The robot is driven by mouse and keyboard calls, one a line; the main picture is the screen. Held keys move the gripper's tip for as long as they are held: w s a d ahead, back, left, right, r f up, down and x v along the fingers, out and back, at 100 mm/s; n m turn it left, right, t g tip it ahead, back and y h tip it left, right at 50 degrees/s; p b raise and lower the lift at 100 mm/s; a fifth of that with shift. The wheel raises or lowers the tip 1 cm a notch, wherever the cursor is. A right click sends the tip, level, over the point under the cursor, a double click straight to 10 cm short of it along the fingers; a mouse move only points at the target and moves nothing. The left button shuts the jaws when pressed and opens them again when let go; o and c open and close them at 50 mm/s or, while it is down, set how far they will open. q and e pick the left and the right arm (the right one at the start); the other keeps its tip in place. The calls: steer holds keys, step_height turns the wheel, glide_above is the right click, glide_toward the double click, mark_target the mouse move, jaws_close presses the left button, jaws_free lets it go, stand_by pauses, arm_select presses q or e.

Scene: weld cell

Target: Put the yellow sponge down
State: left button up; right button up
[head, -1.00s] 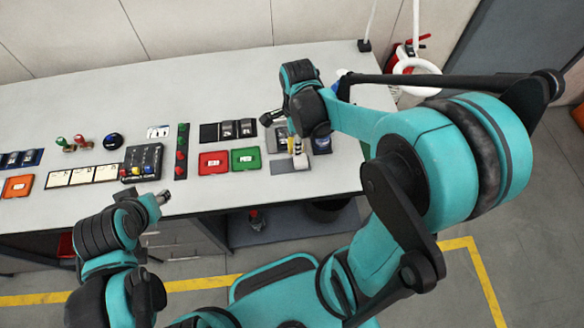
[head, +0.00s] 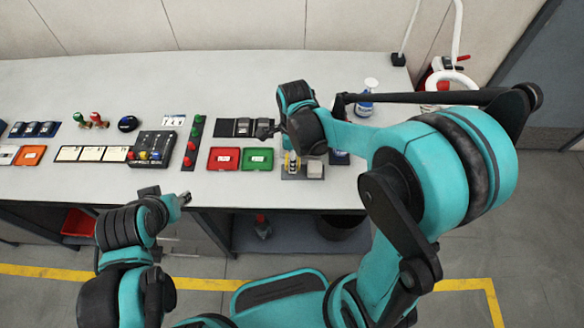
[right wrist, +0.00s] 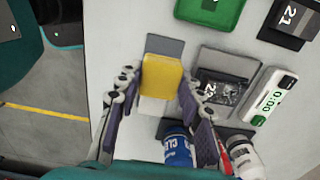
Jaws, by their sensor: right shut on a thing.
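The yellow sponge (right wrist: 163,77) is between the two fingers of my right gripper (right wrist: 158,98), which is shut on it. In the head view the sponge shows as a small yellow patch (head: 290,162) under the right gripper, over the left part of a dark pad (head: 300,177). In the right wrist view the grey pad (right wrist: 165,45) shows past the sponge. I cannot tell whether the sponge touches the pad. A pale block (head: 314,169) stands on the pad beside it. My left gripper (head: 184,199) is in front of the bench, apart from everything; its fingers are too small to read.
A green tray (head: 257,158) and a red tray (head: 223,158) lie left of the pad. In the right wrist view a blue-labelled bottle (right wrist: 178,150) and a timer (right wrist: 274,97) are near the fingers. The bench's back strip (head: 230,80) is clear.

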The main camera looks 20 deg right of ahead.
steer(key=shift+w+a+f, duration=0.1)
steer(key=shift+w+f, duration=0.05)
steer(key=shift+f, duration=0.05)
step_height(320, 180, down, 3)
steer(key=shift+f+b, duration=0.15)
steer(key=shift+b, duration=0.75)
steer(key=shift+f, duration=0.25)
steer(key=shift+f, duration=0.15)
steer(key=o, duration=1.1)
